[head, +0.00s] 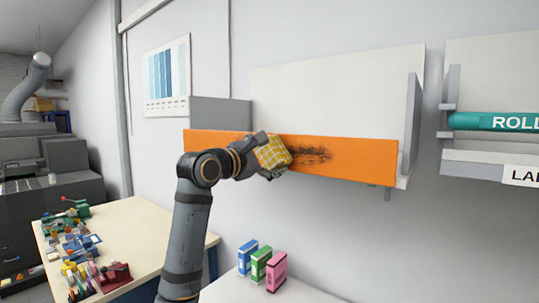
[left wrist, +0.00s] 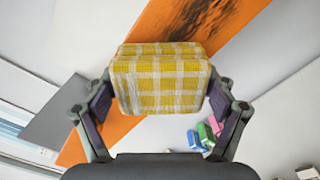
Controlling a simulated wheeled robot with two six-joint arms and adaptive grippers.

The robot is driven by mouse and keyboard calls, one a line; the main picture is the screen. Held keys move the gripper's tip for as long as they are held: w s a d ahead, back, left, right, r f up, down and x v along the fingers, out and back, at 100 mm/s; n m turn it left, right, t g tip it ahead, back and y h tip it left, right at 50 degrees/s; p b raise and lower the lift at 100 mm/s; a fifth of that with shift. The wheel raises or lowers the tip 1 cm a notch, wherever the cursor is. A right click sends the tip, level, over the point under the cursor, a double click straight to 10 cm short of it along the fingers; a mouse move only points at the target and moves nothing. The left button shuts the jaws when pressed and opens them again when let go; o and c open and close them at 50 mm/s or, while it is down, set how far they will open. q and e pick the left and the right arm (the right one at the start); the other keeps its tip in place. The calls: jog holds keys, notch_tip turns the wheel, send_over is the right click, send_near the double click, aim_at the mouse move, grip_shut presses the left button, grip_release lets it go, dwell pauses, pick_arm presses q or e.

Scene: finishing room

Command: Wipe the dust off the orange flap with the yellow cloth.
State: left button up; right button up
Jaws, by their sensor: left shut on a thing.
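The orange flap (head: 355,163) is the long front panel of a wall shelf, and it crosses the left wrist view (left wrist: 150,35) diagonally. A dark dust smudge (head: 312,154) lies on its middle, to the right of the cloth; it also shows at the top of the left wrist view (left wrist: 200,17). My left gripper (head: 262,152) is shut on the yellow checked cloth (head: 274,153), a folded pad that fills the space between the fingers in the left wrist view (left wrist: 160,82). The cloth is in front of the flap; I cannot tell if it touches. My right gripper is not in view.
Blue, green and pink boxes (head: 276,271) stand on a white surface below the flap. A table (head: 133,215) with several small tools is at the left. A shelf with a teal roll (head: 490,121) is at the right.

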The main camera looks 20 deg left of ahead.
pick_arm(q)
jog(key=shift+w+d+p, duration=0.3)
jog(key=shift+w+p, duration=0.15)
jog(key=shift+w, duration=0.2)
